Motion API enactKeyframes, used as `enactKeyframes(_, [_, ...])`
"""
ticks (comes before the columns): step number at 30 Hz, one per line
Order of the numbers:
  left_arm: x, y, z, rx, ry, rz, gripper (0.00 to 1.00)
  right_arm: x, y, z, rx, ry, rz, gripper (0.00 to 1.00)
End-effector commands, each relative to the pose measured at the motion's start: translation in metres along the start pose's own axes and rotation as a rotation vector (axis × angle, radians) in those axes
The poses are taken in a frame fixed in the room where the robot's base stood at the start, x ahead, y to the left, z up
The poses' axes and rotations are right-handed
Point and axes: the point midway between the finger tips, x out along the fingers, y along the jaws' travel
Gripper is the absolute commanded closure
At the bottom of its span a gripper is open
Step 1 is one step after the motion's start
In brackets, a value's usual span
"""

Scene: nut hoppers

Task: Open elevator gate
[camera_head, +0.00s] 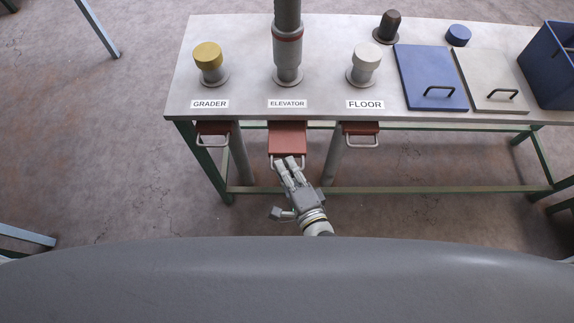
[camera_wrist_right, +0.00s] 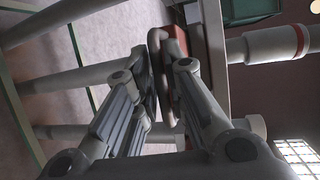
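The elevator gate (camera_head: 288,136) is a red slide under the table edge below the ELEVATOR label (camera_head: 287,104). It sticks out further than the red gates beside it. Its pale loop handle (camera_head: 287,166) is at its front end. My right gripper (camera_head: 289,164) reaches this handle from below in the head view. In the right wrist view the handle (camera_wrist_right: 163,72) lies between the fingers of my right gripper (camera_wrist_right: 165,85), which look shut on it. The fingers hide part of the handle. My left gripper is not in view.
The grader gate (camera_head: 213,128) and floor gate (camera_head: 361,128) sit close on either side. The table (camera_head: 240,60) carries a yellow-capped pipe, a tall elevator pipe (camera_head: 288,50), a white-capped pipe, lidded hatches and a blue bin (camera_head: 552,65). Green crossbars and grey pipes are below.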

Motion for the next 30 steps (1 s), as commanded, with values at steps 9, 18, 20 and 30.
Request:
enactKeyframes(9, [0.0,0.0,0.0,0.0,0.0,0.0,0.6,0.0,-0.001,0.0,0.0,0.001,-0.002,0.7])
enactKeyframes(18, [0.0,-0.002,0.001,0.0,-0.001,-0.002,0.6,-0.022,0.0,0.0,-0.001,-0.001,0.001,0.7])
enactKeyframes(20, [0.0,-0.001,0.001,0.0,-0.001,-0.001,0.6,-0.035,0.001,0.0,-0.001,-0.001,0.002,0.7])
enactKeyframes(30, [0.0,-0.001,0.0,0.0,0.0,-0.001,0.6,-0.102,0.001,0.0,-0.001,-0.001,0.002,0.7])
